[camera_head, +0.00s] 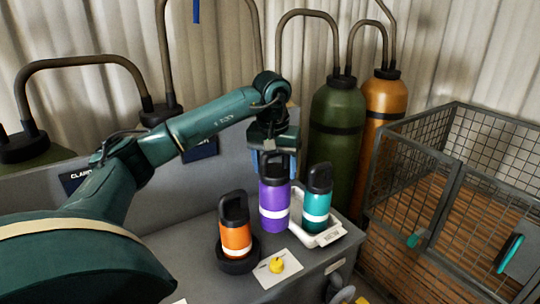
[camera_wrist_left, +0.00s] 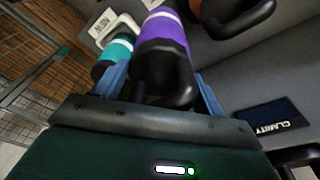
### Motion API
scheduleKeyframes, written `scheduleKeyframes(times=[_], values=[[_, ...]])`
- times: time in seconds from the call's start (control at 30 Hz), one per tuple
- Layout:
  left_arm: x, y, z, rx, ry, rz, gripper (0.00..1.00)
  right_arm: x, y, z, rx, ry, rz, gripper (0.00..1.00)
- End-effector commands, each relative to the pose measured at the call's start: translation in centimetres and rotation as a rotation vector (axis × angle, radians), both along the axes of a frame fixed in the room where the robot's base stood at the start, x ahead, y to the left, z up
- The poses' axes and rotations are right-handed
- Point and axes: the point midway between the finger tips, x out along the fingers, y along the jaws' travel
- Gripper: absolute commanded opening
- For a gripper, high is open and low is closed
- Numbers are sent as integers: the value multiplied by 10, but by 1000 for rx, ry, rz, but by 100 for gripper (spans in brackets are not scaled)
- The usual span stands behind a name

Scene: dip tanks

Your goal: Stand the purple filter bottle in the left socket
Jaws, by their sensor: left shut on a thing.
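An orange bottle (camera_head: 236,236) stands in a dark round holder (camera_head: 238,262) to the left. No empty socket can be made out. My right gripper is out of view.
A teal bottle (camera_head: 317,203) stands on the tray close to the right of the purple one. Green and orange tanks (camera_head: 337,125) stand behind; a wire cage (camera_head: 450,190) is at right.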

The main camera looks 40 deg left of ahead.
Motion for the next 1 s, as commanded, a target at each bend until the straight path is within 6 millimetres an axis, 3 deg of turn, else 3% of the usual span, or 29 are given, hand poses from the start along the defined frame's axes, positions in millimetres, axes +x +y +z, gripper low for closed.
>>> scheduleKeyframes(times=[0.33,0.7,1.0], values=[[-29,-54,-22,0,0,-110,8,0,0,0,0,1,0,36],[-75,-142,-59,-2,0,-288,8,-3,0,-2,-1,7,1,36],[-101,-192,-79,-3,-1,-386,8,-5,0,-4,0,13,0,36]])
